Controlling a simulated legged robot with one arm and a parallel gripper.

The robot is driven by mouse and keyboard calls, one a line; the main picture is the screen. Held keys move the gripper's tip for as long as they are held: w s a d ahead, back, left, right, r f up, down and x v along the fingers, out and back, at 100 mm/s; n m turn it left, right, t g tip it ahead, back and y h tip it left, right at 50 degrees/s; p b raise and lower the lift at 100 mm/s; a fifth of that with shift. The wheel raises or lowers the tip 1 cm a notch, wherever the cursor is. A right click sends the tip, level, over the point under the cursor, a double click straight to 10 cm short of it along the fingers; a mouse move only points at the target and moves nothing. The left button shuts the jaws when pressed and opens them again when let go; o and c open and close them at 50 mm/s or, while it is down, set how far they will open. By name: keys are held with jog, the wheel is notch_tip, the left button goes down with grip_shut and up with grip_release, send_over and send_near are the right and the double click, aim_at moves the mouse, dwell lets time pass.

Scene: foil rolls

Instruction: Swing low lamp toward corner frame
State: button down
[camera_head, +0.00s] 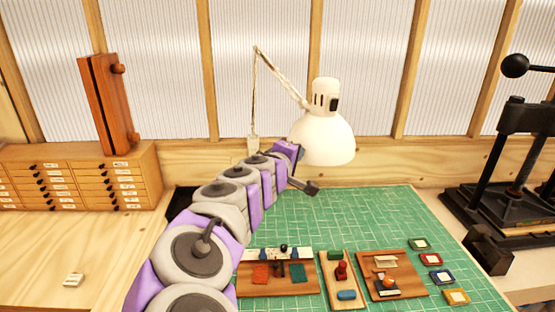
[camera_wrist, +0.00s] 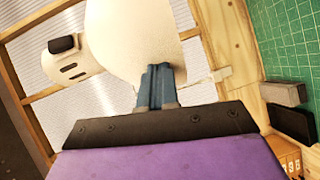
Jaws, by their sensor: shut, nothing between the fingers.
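The low lamp (camera_head: 322,138) has a white dome shade and a jointed arm, and hangs over the back of the green mat. In the wrist view the lamp shade (camera_wrist: 130,35) fills the top middle, with its dark switch at the left. My gripper (camera_wrist: 160,75) is shut and empty, its blue-grey fingertips at the shade's lower edge; I cannot tell whether they touch. In the head view my gripper (camera_head: 299,152) is at the shade's left side, partly hidden. Wooden wall framing (camera_head: 208,70) stands behind; I cannot tell which part is the corner frame.
A drawer cabinet (camera_head: 80,178) with a red-brown wooden piece (camera_head: 108,103) on top stands at left. A black press (camera_head: 515,165) stands at right. Small wooden trays (camera_head: 405,272) and coloured tiles (camera_head: 431,260) lie on the front of the green mat (camera_head: 375,215). The mat's right middle is clear.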

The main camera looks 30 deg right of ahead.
aim_at(339, 146)
jog(key=d+t+y, duration=0.1)
jog(key=d, duration=0.2)
jog(key=d+n+y, duration=0.1)
jog(key=d, duration=0.3)
jog(key=s+d+n+t, duration=0.1)
jog(key=d, duration=0.3)
jog(key=shift+f+t+y+b, duration=0.1)
jog(key=shift+t+y+b, duration=0.2)
jog(key=shift+y, duration=0.1)
jog(key=shift+d+n+t+y, duration=0.3)
jog(key=shift+d+n, duration=0.1)
jog(key=shift+n, duration=0.1)
jog(key=shift+d, duration=0.25)
jog(key=w+d+n+t+y+p, duration=0.1)
jog(key=d+p, duration=0.3)
jog(key=d, duration=1.1)
jog(key=shift+w+r+n+y, duration=0.25)
jog(key=shift+w+n+y, duration=0.15)
jog(key=shift+w+y, duration=0.15)
jog(key=shift+d+r, duration=0.1)
jog(key=shift+d, duration=0.05)
jog(key=shift+s+d+h, duration=0.2)
jog(key=shift+h, duration=0.05)
jog(key=shift+a, duration=0.1)
